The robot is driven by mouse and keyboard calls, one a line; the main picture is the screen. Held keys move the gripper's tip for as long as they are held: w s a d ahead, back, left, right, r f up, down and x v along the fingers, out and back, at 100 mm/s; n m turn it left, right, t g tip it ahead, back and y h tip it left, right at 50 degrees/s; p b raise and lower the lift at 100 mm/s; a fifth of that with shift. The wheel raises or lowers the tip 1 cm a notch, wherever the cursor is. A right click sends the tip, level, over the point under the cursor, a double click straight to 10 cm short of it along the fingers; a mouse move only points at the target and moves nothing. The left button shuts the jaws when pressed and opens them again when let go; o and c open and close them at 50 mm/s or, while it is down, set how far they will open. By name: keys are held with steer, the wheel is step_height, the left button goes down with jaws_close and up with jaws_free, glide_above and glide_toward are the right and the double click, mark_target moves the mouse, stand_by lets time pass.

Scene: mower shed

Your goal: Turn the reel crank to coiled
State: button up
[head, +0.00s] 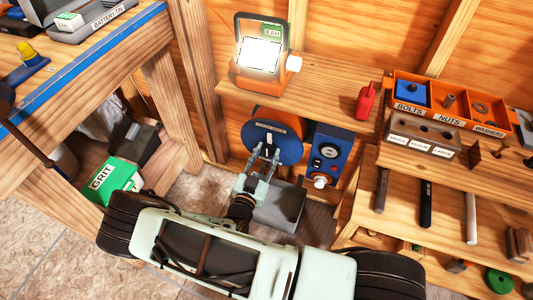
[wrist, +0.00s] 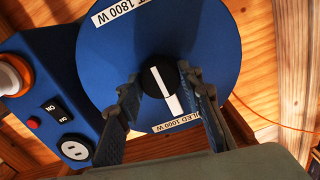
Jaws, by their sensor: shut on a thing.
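The cord reel is a blue disc (head: 290,146) on the wall below the shelf; it fills the middle of the wrist view (wrist: 215,45). At its centre is a black crank hub (wrist: 149,77) with a white bar slanting down to the right. One disc label reads 1800 W at the upper left; another, partly hidden by a finger, reads 1000 W at the bottom. My gripper (head: 264,153) reaches the disc from the front. In the wrist view its two fingers (wrist: 158,80) are closed on either side of the hub. The exact contact is partly hidden.
A blue outlet panel (head: 326,152) with switch and socket stands right beside the reel. A lit work lamp (head: 261,60) and a red bottle (head: 366,101) sit on the shelf above. A grey block (head: 280,207) is below the reel. A GRIT box (head: 112,181) is at left.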

steer(key=shift+c, duration=0.2)
steer(key=o, duration=1.2)
steer(key=shift+c, duration=0.2)
steer(key=v, duration=1.2)
steer(key=shift+r, duration=0.1)
